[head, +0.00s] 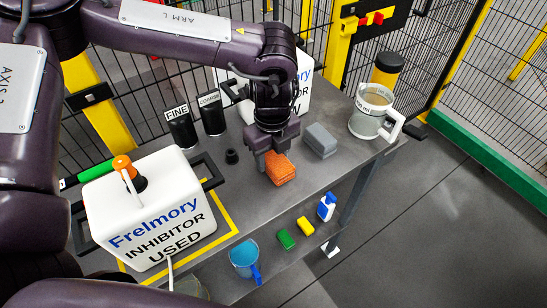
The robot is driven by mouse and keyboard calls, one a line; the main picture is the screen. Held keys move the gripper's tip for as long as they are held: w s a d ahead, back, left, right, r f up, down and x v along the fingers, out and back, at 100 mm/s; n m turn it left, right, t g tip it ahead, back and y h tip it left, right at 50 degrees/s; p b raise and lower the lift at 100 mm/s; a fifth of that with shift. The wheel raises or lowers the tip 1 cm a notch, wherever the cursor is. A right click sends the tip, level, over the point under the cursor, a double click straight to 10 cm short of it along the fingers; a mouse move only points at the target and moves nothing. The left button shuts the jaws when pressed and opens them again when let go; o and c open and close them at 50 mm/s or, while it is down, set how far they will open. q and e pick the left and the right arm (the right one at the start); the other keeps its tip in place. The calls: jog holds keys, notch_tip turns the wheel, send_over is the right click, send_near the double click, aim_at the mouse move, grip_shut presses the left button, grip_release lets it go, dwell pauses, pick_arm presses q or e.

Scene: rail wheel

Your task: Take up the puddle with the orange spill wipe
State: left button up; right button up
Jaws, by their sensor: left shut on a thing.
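The orange spill wipe (281,168) is a textured block shape at the middle of the grey bench. My left gripper (267,154) points down from above and is shut on the wipe, with its fingers at the wipe's near left side. I cannot tell whether the wipe touches the bench top. I cannot make out a puddle on the bench; it may lie under the wipe or gripper. My right gripper is not in view.
A grey block (320,141) sits just right of the wipe. A large measuring jug (368,115) stands near the right end. A white canister (150,212) stands at the left, another behind my arm. Dark cups marked FINE (181,130) and COARSE (211,116) stand behind.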

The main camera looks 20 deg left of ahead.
aim_at(272, 155)
pick_arm(q)
notch_tip(272, 155, up, 20)
dwell(0.4)
